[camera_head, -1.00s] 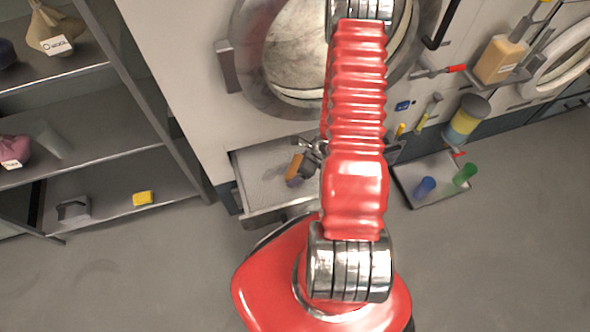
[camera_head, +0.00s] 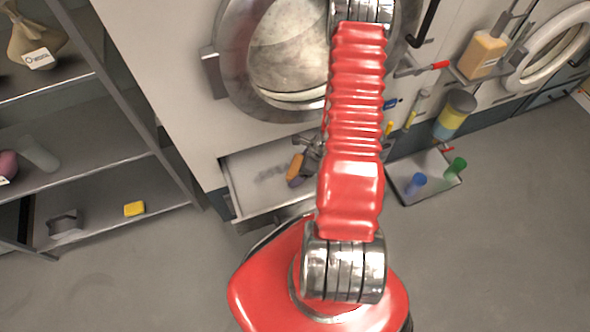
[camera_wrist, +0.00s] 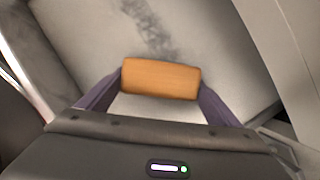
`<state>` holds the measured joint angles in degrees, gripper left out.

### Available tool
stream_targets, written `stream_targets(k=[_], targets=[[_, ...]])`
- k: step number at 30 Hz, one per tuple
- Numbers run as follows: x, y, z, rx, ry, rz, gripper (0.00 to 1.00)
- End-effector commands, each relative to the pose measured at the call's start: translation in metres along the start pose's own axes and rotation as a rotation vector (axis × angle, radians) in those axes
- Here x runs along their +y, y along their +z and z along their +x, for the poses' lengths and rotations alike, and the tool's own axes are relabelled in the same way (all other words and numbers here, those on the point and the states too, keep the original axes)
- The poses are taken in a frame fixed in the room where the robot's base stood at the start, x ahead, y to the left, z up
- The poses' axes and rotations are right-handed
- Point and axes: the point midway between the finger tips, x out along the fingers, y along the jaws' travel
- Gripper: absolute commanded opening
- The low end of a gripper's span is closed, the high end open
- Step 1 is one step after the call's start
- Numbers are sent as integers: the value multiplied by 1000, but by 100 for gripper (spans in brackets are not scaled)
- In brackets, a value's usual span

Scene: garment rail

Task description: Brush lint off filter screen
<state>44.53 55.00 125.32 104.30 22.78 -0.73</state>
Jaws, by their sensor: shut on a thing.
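The filter screen (camera_head: 250,195) is a pale flat panel in the pulled-out drawer at the foot of the machine. A streak of grey lint (camera_wrist: 148,32) lies on it beyond the brush in the wrist view; a grey patch also shows left of the brush in the head view. My gripper (camera_wrist: 160,92) is shut on an orange-brown block, the brush (camera_wrist: 161,79), held between its two purple fingers. The brush also shows in the head view (camera_head: 296,166), over the screen's right part. Its underside is hidden, so I cannot tell whether it touches the screen.
The round machine door (camera_head: 285,50) is above the drawer. A shelf rack (camera_head: 90,150) with a yellow block (camera_head: 134,209) stands left. A tray (camera_head: 408,196) with a blue cup (camera_head: 416,182) and a green cup (camera_head: 456,167) lies right. Drawer walls border the screen.

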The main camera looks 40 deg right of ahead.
Motion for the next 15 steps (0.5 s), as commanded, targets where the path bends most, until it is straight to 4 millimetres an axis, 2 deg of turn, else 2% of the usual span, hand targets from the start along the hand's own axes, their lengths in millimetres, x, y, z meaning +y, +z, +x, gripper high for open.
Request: stream_targets(k=[1,4,15], targets=[[-4,-7,-1,11,-3,7,57],[-7,-11,-3,10,-3,7,57],[-8,-12,-4,10,-1,5,57]])
